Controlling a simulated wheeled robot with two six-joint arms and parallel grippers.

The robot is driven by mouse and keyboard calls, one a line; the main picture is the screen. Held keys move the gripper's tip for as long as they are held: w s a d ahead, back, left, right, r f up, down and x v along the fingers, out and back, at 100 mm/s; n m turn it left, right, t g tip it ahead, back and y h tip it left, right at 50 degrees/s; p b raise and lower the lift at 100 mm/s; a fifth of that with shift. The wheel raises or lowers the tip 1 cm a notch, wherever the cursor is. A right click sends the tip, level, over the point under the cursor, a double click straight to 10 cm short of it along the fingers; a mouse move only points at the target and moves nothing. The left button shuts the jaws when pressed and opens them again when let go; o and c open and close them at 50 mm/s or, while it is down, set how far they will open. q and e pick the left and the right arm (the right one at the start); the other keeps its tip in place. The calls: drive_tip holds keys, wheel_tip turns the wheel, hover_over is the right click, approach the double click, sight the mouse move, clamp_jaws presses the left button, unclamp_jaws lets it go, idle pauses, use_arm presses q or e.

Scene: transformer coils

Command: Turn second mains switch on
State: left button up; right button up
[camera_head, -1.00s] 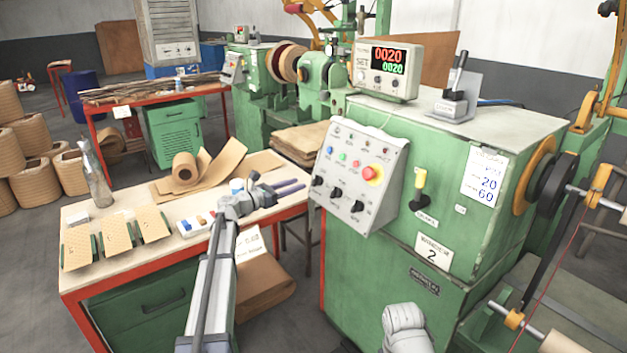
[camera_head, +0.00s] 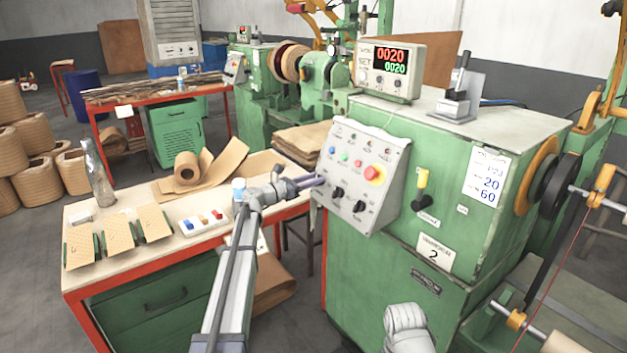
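The green machine with a "2" plate (camera_head: 434,254) has a sloped grey control panel (camera_head: 383,212). The panel carries small lamps, coloured buttons, a red stop button (camera_head: 375,174) and black rotary knobs along its lower part. The middle knob (camera_head: 337,192) and the right knob (camera_head: 359,206) show clearly.
A digital counter (camera_head: 390,70) and a metal stand (camera_head: 457,100) are on the machine top. A bench (camera_head: 128,268) at left holds brown sheets, a paper roll (camera_head: 187,168) and a tray of small coloured parts (camera_head: 202,222). A second machine stands behind.

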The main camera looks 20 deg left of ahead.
use_arm(q)
clamp_jaws()
drive_tip(key=shift+m, duration=0.4)
drive_tip(key=m, duration=0.2)
drive_tip(key=m+g+h, duration=0.1)
drive_tip(key=shift+m+g+h+p, duration=0.3)
drive_tip(key=shift+m, duration=0.1)
drive_tip(key=m+g, duration=0.1)
drive_tip(key=m, duration=0.1)
drive_tip(key=m+g+p, duration=0.1)
drive_tip(key=m, duration=0.2)
drive_tip(key=shift+r+m+h, duration=0.1)
drive_tip(key=shift+m+h, duration=0.2)
drive_tip(key=shift+h, duration=0.1)
drive_tip(key=m+g+p, duration=0.1)
drive_tip(key=m, duration=0.2)
drive_tip(key=m+g+p, duration=0.1)
drive_tip(key=m+p, duration=0.1)
drive_tip(key=m, duration=0.1)
drive_tip(key=shift+s+d+g, duration=0.1)
drive_tip(key=shift+s+g, duration=0.05)
drive_tip(key=shift+g, duration=0.15)
drive_tip(key=shift+f+m+g+y+p, duration=0.15)
drive_tip(key=shift+m+g+y+p, duration=0.15)
drive_tip(key=shift+m+p, duration=0.6)
drive_tip(key=shift+f+m+g+y+p, duration=0.15)
drive_tip(key=shift+m+g+y+p, duration=0.2)
drive_tip(key=shift+m, duration=1.05)
drive_tip(key=shift+o, duration=1.9)
unclamp_jaws()
